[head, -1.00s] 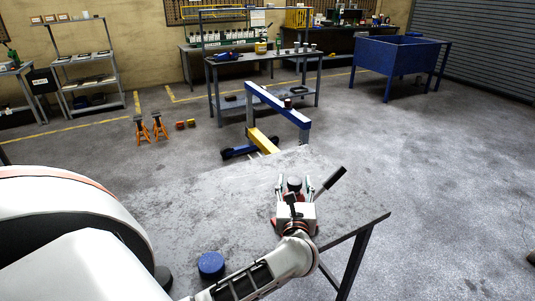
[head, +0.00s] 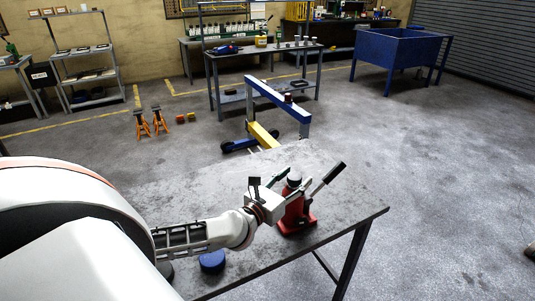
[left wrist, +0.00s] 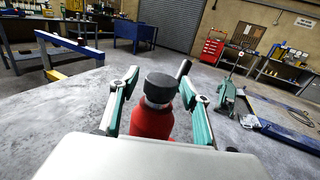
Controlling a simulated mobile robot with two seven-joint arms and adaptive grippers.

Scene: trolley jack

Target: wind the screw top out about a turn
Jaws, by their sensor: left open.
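The red bottle jack (head: 297,221) stands upright on the grey table near its right end, with its handle (head: 328,179) slanting up to the right. Its dark screw top (head: 294,177) also shows clearly in the left wrist view as a black cap (left wrist: 161,87) on a short silver neck above the red body (left wrist: 151,122). My left gripper (head: 292,179) comes in from the left at the height of the top. Its green fingers are open, one on each side of the top, with gaps visible in the left wrist view (left wrist: 160,74). My right gripper is not in view.
A blue round object (head: 212,261) lies on the table (head: 345,209) below my left arm. A blue and yellow crane-like frame (head: 278,99) stands on the floor behind the table. The tabletop around the jack is mostly clear.

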